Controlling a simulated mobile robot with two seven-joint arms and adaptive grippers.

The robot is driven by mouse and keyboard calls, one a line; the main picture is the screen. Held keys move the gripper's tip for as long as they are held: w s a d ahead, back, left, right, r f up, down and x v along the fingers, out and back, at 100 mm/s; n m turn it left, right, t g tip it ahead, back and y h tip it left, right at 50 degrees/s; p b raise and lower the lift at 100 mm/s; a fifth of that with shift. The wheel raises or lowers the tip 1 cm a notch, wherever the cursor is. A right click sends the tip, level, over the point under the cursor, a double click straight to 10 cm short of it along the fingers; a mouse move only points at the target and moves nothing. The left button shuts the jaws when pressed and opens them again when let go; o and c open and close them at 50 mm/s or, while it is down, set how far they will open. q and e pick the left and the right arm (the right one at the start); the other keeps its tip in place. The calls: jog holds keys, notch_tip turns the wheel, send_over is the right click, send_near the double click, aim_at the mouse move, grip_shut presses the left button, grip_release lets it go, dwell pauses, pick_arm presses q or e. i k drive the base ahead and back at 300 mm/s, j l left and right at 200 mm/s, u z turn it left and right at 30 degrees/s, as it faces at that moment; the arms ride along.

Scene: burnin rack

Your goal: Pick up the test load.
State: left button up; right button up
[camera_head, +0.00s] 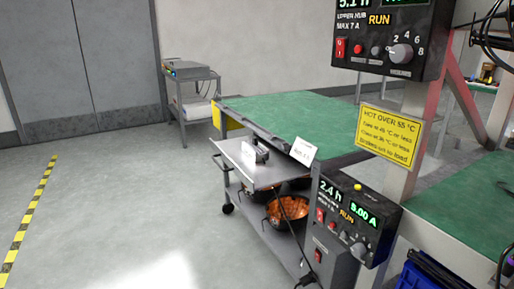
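Neither of my grippers is in view. I cannot tell for sure which thing is the test load. A small dark device (257,153) sits on the top of a grey metal cart (268,177) near the middle, with a small white card (248,152) beside it. Nothing is seen touching or holding these things.
A lower control box (345,220) reads 2.4 h, 5.00 A, RUN. An upper control box (390,40) hangs at top right. A yellow sign (388,136) says HOT OVER 55 °C. Green-topped benches (290,118) stand behind and right. The left floor (110,200) is clear.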

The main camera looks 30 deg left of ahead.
aim_at(256, 151)
jog(key=i+j+z, duration=0.25)
jog(key=j, duration=0.5)
jog(key=i+j+z, duration=0.2)
jog(key=j, duration=0.5)
jog(key=j+z, duration=0.25)
jog(key=j, duration=0.5)
